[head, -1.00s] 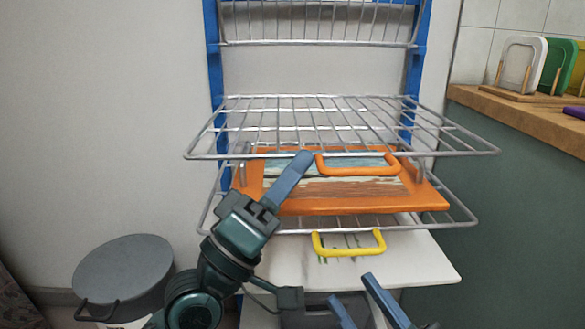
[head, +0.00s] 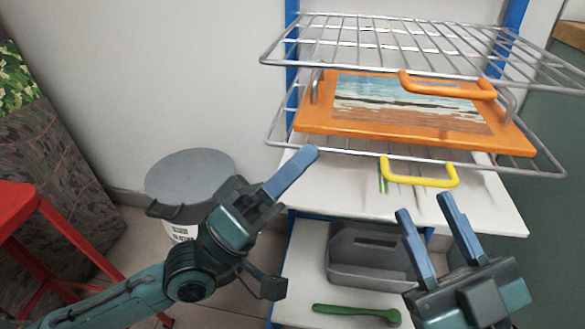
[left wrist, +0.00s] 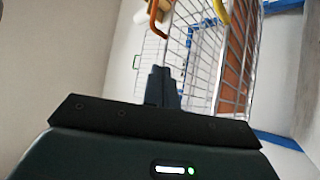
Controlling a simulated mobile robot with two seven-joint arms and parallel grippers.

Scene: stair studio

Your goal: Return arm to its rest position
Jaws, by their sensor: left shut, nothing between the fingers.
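My left gripper (head: 309,153) is shut and empty, its blue fingers pointing up and right. In the head view it appears just left of the rack's white shelf, below the orange-framed painting. Its shut fingers (left wrist: 164,80) also show in the left wrist view, with wire shelving beyond them. My left arm comes in from the lower left. My right gripper (head: 424,204) is at the lower right, in front of the rack. Its two blue fingers are apart with nothing between them. Most of my right arm is out of view.
The orange-framed painting (head: 408,123) lies on a wire shelf with another wire shelf (head: 400,45) above it. A yellow handle (head: 420,182) is below. A grey caddy (head: 365,265) and green tool (head: 355,311) sit lower. A lidded pot (head: 190,173) and red stool (head: 15,205) stand left.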

